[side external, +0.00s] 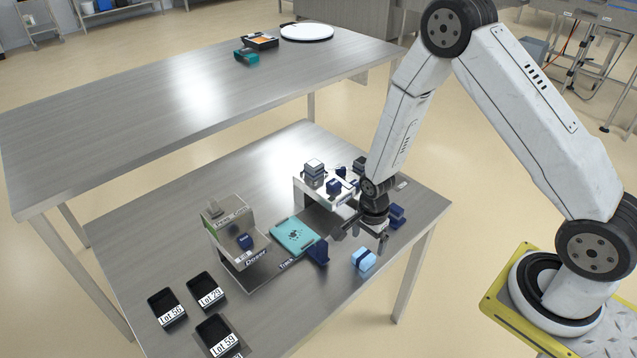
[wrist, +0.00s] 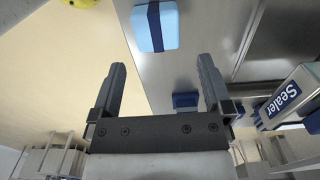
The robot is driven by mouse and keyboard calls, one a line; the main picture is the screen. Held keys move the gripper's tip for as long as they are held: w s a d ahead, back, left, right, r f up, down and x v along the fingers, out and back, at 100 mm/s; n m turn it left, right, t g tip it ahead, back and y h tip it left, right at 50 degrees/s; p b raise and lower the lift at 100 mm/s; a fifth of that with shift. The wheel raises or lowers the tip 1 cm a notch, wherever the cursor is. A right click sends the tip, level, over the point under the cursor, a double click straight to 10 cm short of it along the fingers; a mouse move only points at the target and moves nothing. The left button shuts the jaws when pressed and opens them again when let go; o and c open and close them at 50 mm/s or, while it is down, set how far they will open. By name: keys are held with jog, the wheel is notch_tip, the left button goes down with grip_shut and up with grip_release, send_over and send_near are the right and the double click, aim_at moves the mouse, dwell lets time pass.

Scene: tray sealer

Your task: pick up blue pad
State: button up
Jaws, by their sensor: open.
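The blue pad (side external: 363,260) looks like a light blue rounded block with a dark blue band across it. It lies on the metal table near its right edge in the side view. In the wrist view the pad (wrist: 142,28) is at the top, beyond my fingertips and between their lines. My gripper (side external: 362,236) hangs above the table, a little behind the pad and apart from it. In the wrist view my gripper (wrist: 161,66) has its two fingers wide apart with nothing between them.
A teal tray (side external: 281,236) sits on the track left of the pad. The doser (side external: 237,247) stands further left, and the sealer (wrist: 290,97) is right in the wrist view. Dark blue blocks (side external: 397,214) lie near my gripper. Black lot trays (side external: 166,305) are front left.

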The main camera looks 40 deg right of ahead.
aim_at(367, 253)
jog(key=shift+f, duration=0.2)
jog(key=shift+s+a+f, duration=0.1)
jog(key=shift+f, duration=2.35)
jog(key=c, duration=1.2)
jog(key=shift+r, duration=5)
